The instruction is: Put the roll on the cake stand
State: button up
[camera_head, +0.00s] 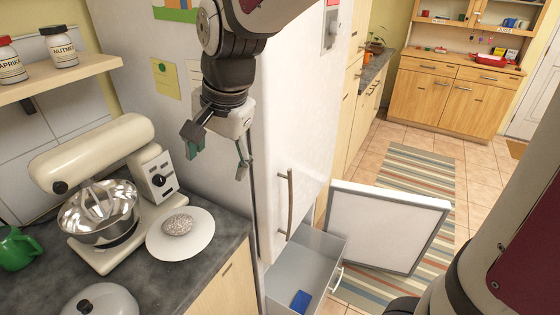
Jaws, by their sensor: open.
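A speckled grey-brown oval thing, which looks like the roll (177,222), rests on a round white top, which looks like the cake stand (165,246). The stand is on the dark counter, right beside the mixer; any foot under its top is hidden. My gripper (218,166) hangs open and empty, fingers down, in front of the white fridge. In the picture it is above and to the right of the roll, clearly apart from it.
A cream stand mixer (110,165) with a metal bowl stands left of the stand. A green mug (18,249) and a domed lid (102,300) are on the counter (222,237). The fridge (292,130) stands to the right, with an open drawer (322,252) holding a blue item.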

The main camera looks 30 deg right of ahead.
jog(key=s+d+r+n, duration=0.1)
jog(key=s+d+n, duration=0.1)
jog(key=s, duration=0.3)
jog(key=s+d+r+n+t+h, duration=0.1)
jog(key=s+d+r+n, duration=0.1)
jog(key=s, duration=0.4)
jog(key=s+d+r+n+t, duration=0.1)
jog(key=s+d+n, duration=0.3)
jog(key=s+n, duration=0.2)
jog(key=shift+d+r, duration=0.15)
jog(key=shift+d, duration=0.1)
jog(key=shift+s+d, duration=0.15)
